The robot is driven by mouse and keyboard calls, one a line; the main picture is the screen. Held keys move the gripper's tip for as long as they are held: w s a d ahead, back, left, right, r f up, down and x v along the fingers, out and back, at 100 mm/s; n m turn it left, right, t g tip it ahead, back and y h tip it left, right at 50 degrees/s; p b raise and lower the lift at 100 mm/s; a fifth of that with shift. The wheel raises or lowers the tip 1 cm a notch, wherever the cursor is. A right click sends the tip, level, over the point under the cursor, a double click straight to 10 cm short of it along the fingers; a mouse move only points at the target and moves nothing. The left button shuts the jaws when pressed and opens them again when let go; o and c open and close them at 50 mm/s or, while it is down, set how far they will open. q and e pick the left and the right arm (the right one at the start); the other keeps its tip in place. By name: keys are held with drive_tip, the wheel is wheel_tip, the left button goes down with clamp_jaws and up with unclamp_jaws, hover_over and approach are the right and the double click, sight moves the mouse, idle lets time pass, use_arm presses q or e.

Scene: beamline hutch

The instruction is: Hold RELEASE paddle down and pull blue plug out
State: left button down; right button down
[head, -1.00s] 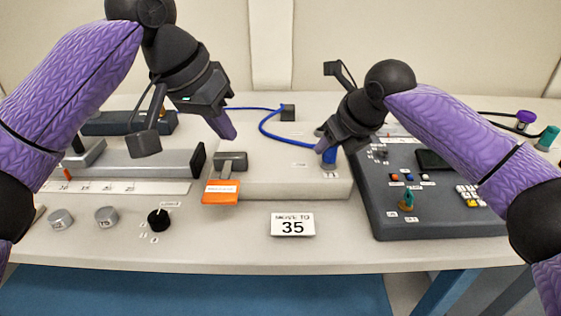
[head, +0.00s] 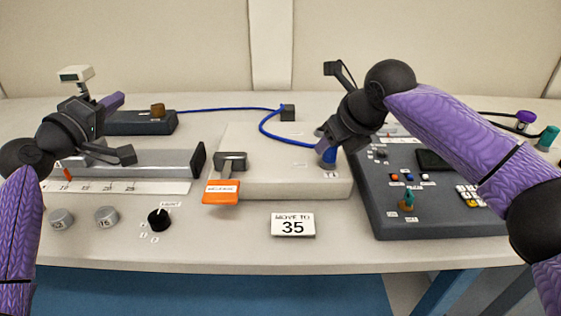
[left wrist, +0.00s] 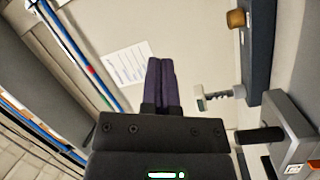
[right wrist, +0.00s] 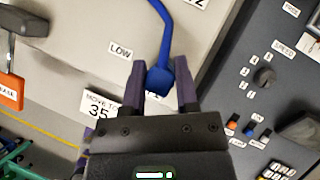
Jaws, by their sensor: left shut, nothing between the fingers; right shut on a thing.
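The orange RELEASE paddle (head: 221,191) hangs from a dark grey block (head: 231,161) at the left front of the pale box (head: 270,180). It also shows at the left edge of the right wrist view (right wrist: 10,90). My right gripper (head: 327,150) is shut on the blue plug (right wrist: 160,81), at the right end of the pale box. The fingers hide the plug's lower end, so I cannot tell how deep it sits. My left gripper (head: 115,100) is shut and empty, over the back left of the bench, well away from the paddle; its fingers show together in the left wrist view (left wrist: 160,78).
A blue cable (head: 272,129) runs from the plug to a small dark block (head: 288,112). A grey slide rail (head: 150,163) and knobs (head: 107,216) are at left, a control panel (head: 440,220) at right. A "MOVE TO 35" card (head: 293,225) lies in front.

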drive_tip(key=shift+c, duration=1.4)
unclamp_jaws()
use_arm(q)
drive_tip(key=s+a+f+n+t+y, duration=0.1)
drive_tip(key=s+a+n+y, duration=0.1)
drive_tip(key=a, duration=0.4)
drive_tip(key=s+a+f+n+t+y, duration=0.1)
drive_tip(key=s+a+n+y, duration=0.1)
drive_tip(key=a+n+y, duration=0.2)
drive_tip(key=a+y, duration=0.2)
drive_tip(key=a, duration=0.1)
drive_tip(key=shift+s, duration=0.25)
wheel_tip(320, 180, up, 7)
drive_tip(key=p, duration=0.5)
drive_tip(key=shift+s+t, duration=0.4)
drive_tip(key=shift+s, duration=0.05)
use_arm(e)
drive_tip(key=v, duration=1)
